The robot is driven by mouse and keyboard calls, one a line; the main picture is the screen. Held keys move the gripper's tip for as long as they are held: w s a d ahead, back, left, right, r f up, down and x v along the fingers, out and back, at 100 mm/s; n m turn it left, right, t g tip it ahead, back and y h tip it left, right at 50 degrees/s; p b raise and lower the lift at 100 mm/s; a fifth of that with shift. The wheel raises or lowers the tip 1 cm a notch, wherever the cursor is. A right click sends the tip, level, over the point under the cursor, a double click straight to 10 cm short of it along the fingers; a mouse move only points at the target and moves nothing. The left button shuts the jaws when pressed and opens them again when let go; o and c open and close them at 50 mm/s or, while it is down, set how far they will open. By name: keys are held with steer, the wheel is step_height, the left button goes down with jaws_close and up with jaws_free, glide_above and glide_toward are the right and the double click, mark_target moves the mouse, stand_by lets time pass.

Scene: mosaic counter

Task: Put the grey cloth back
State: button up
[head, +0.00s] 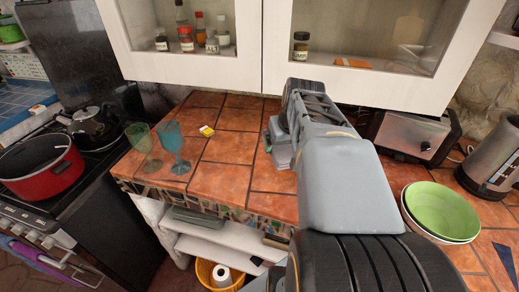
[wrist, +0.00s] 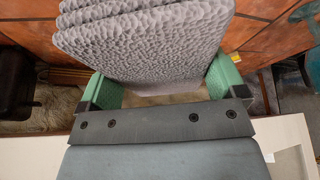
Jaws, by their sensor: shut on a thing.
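The grey cloth (wrist: 145,40), a folded, dimpled, layered pad, sits between the green fingers of my gripper (wrist: 165,84) in the wrist view. The fingers touch it on both sides, so my gripper is shut on it. Orange tiles lie behind the cloth in that view. In the head view my gripper (head: 271,143) is over the tiled counter (head: 225,180), below the wall cabinets. My arm hides most of it there, and I cannot make out the cloth in that view.
A teal goblet (head: 173,140) and a green goblet (head: 140,137) stand left of my gripper, with a small yellow item (head: 207,131) nearby. A toaster (head: 415,135), kettle (head: 490,160) and green bowl (head: 442,208) are at right. White cabinets (head: 375,85) hang close above.

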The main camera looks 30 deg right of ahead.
steer(key=shift+m, duration=0.4)
steer(key=w+d+f, duration=0.1)
steer(key=w+f, duration=0.2)
steer(key=w, duration=0.1)
steer(key=w+d+f, duration=0.2)
steer(key=w, duration=0.2)
steer(key=w+d+f+p, duration=0.1)
steer(key=w+f, duration=0.2)
steer(key=w, duration=0.1)
steer(key=shift+d+f, duration=0.2)
steer(key=shift+f, duration=0.15)
steer(key=shift+w+d+f, duration=0.2)
steer(key=shift+w+f, duration=0.35)
steer(key=shift+f, duration=1.55)
steer(key=shift+f, duration=0.15)
steer(key=shift+f+b, duration=0.15)
steer(key=shift+b, duration=0.15)
steer(key=o, duration=0.6)
